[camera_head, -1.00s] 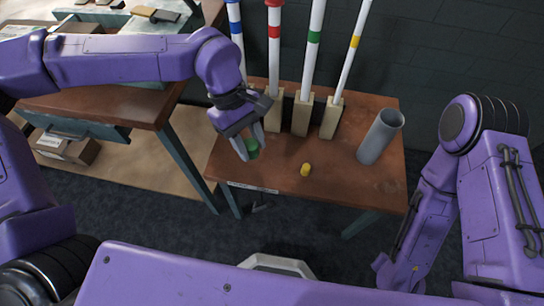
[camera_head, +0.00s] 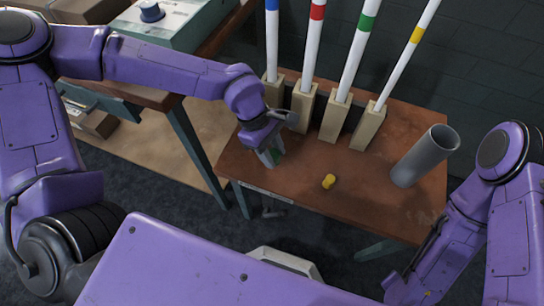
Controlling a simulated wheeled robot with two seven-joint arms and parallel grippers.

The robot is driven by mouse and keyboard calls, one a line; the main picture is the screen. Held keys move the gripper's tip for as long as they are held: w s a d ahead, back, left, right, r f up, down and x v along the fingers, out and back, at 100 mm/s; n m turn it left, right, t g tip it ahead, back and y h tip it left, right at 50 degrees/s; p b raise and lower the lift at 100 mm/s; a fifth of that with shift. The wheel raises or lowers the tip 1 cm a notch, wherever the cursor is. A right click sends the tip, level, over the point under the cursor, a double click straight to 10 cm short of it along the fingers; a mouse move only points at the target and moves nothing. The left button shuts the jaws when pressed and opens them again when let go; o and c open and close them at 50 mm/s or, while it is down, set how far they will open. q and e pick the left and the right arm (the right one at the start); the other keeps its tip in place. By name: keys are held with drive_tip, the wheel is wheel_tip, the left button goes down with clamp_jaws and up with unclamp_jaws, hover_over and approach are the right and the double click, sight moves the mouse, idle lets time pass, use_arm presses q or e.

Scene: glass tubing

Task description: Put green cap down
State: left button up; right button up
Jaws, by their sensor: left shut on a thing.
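The green cap (camera_head: 275,156) shows only in part between the fingers of my left gripper (camera_head: 271,157), which is shut on it. The gripper points down at the left part of the brown table (camera_head: 300,198), in front of the wooden holders. I cannot tell whether the cap touches the tabletop. A yellow cap (camera_head: 328,181) lies on the table to the right of the gripper. My right arm shows at the right edge, but its gripper is not in view.
White tubes with blue, red, green (camera_head: 357,52) and yellow bands stand in wooden holders (camera_head: 336,120) along the table's back. A grey open cylinder (camera_head: 425,155) stands at the right. The table's front middle is clear around the yellow cap.

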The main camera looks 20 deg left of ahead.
use_arm(q)
drive_tip(key=shift+w+a+f, duration=0.15)
drive_tip(key=shift+w+f, duration=0.1)
drive_tip(key=shift+f, duration=0.1)
drive_tip(key=shift+w+a+f+b, duration=0.1)
drive_tip(key=shift+w+f+b, duration=0.05)
drive_tip(key=shift+f, duration=0.85)
drive_tip(key=shift+w+a+f+b, duration=0.1)
drive_tip(key=shift+w+f+b, duration=0.05)
drive_tip(key=shift+f, duration=0.8)
clamp_jaws()
drive_tip(key=o, duration=1.2)
unclamp_jaws()
drive_tip(key=shift+f, duration=0.1)
drive_tip(key=p+v, duration=0.2)
drive_tip(key=v, duration=1)
